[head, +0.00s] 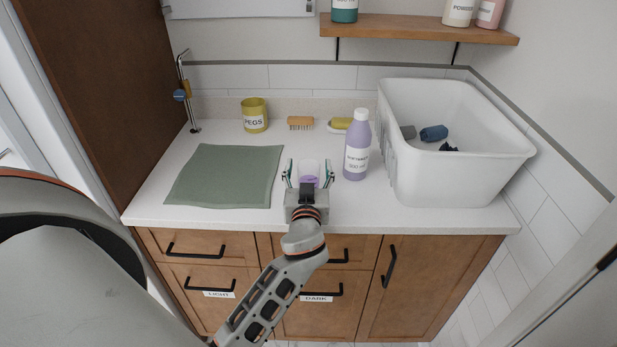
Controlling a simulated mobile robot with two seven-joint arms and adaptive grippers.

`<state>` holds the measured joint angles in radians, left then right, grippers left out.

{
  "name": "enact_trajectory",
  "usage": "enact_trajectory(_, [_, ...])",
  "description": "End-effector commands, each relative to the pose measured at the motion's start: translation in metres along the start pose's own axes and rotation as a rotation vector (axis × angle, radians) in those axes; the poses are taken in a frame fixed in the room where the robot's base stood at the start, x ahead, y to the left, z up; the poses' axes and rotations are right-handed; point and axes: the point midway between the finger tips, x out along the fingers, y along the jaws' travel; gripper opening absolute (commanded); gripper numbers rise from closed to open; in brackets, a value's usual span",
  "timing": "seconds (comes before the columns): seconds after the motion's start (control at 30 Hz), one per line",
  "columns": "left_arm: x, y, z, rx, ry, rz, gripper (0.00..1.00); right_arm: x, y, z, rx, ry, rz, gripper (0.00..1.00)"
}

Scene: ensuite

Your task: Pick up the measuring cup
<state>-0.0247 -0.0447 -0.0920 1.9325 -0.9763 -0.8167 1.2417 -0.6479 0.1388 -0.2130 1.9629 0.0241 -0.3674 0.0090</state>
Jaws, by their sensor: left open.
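The measuring cup (309,167) looks pale and clear, with a purple patch low on it. It stands on the white counter near the front edge, left of the purple softener bottle (357,150). My left gripper (307,176) is open, with one finger to each side of the cup as seen from the head. I cannot tell whether the fingers touch it. The gripper body hides the cup's lower front. My right gripper is not in view.
A green mat (225,175) lies to the left. A yellow pegs tin (254,115), a wooden brush (300,122) and a soap dish (337,127) stand behind. A white laundry basket (450,175) fills the right. A wooden shelf (420,29) hangs above.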

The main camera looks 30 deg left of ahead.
Motion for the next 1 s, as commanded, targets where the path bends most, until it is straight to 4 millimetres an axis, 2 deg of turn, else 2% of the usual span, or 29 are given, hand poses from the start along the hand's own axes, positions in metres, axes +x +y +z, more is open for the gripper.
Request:
enact_trajectory(0.17, [0.000, 0.000, 0.000, 0.000, 0.000, 0.000, 0.60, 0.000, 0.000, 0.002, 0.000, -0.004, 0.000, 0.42])
enact_trajectory(0.3, [0.000, 0.000, 0.000, 0.000, 0.000, 0.000, 0.24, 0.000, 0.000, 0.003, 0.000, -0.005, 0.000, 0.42])
enact_trajectory(0.33, [0.000, 0.000, 0.000, 0.000, 0.000, 0.000, 0.18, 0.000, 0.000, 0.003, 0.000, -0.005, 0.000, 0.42])
enact_trajectory(0.73, [0.000, 0.000, -0.001, 0.000, 0.000, 0.000, 0.18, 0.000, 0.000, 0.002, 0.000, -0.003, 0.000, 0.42])
enact_trajectory(1.0, [0.000, 0.000, -0.011, -0.002, 0.001, 0.000, 0.18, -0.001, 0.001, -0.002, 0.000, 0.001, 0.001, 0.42])
